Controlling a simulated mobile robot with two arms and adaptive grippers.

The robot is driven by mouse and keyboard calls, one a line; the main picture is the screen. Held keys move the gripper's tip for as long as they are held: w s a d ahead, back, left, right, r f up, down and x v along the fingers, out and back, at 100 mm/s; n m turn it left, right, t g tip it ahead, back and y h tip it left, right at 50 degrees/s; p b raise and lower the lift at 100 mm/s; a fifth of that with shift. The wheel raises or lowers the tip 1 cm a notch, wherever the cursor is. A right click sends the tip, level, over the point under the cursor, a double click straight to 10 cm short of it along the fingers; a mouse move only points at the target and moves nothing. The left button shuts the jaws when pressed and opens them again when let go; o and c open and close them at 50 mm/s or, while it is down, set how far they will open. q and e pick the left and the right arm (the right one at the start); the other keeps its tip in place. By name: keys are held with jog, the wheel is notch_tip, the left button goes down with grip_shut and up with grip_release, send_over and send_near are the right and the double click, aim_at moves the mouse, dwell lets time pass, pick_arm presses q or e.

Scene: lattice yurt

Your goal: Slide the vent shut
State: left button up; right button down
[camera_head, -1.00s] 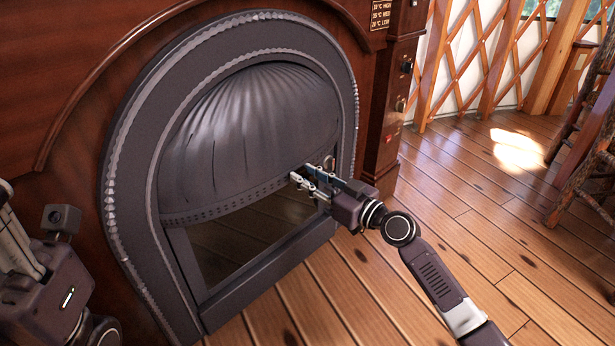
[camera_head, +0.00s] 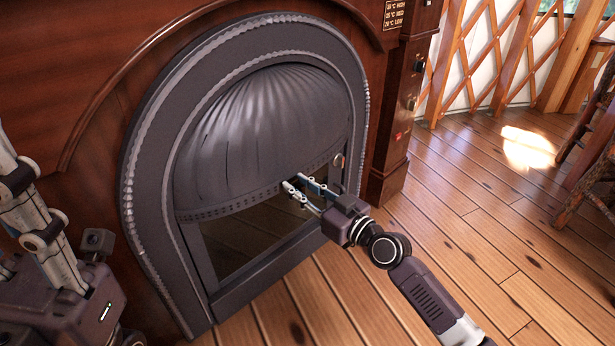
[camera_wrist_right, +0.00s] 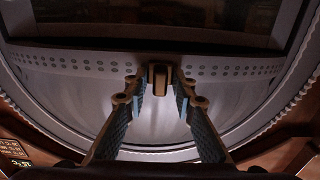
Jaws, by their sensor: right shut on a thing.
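The fireplace front has a dark, fluted hood (camera_head: 255,130) inside an arched metal frame. A row of small round holes runs along the hood's lower band, and the band shows inverted in the wrist view (camera_wrist_right: 225,70). A small brownish tab (camera_wrist_right: 158,77) sits at this band between my right fingertips. My right gripper (camera_head: 303,188) is shut on the tab at the hood's lower edge, right of its middle; its fingers hide the tab in the head view. My left gripper (camera_head: 35,220) is at the left edge, away from the hood, its fingertips not clearly visible.
A dark opening (camera_head: 250,235) lies below the hood. A wooden post with knobs (camera_head: 405,100) stands to the right. The plank floor (camera_head: 465,210) is clear there, with a wooden ladder-like piece at the far right.

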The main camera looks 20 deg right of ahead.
jog(key=shift+s+a+f, duration=0.1)
jog(key=shift+s+a, duration=0.05)
jog(key=shift+a, duration=0.1)
jog(key=c, duration=2)
grip_release()
jog(key=shift+o, duration=0.2)
jog(key=shift+s, duration=0.1)
jog(key=v, duration=1.2)
jog(key=shift+r, duration=0.25)
